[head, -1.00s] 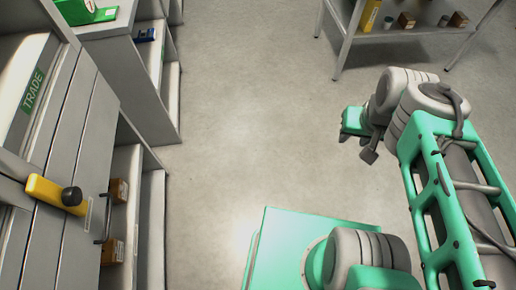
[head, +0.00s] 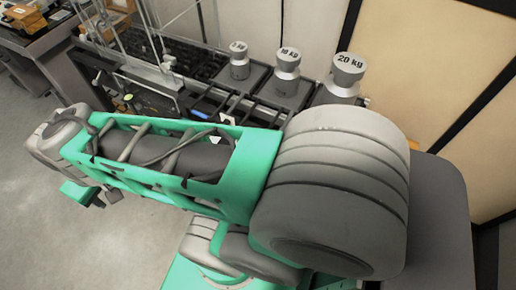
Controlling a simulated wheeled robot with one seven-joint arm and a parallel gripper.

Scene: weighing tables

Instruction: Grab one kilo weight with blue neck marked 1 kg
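No weight with a blue neck marked 1 kg can be made out in the head view. Three silver weights stand in a row at the top: one marked 20 kg (head: 344,82), one marked 10 kg (head: 287,72), and a smaller one (head: 239,64) whose mark is too small to read surely. None shows a blue neck. My gripper (head: 108,197) is at the lower left, above the floor and well apart from the weights. Its fingers are small and partly hidden by my arm, so open or shut does not show.
A dark bench with a clear-walled balance (head: 158,50) and a small blue display (head: 201,113) lies behind my arm. A desk (head: 40,45) with small items stands at the upper left. Pale wall panels (head: 430,75) close the right. The floor (head: 60,240) at lower left is clear.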

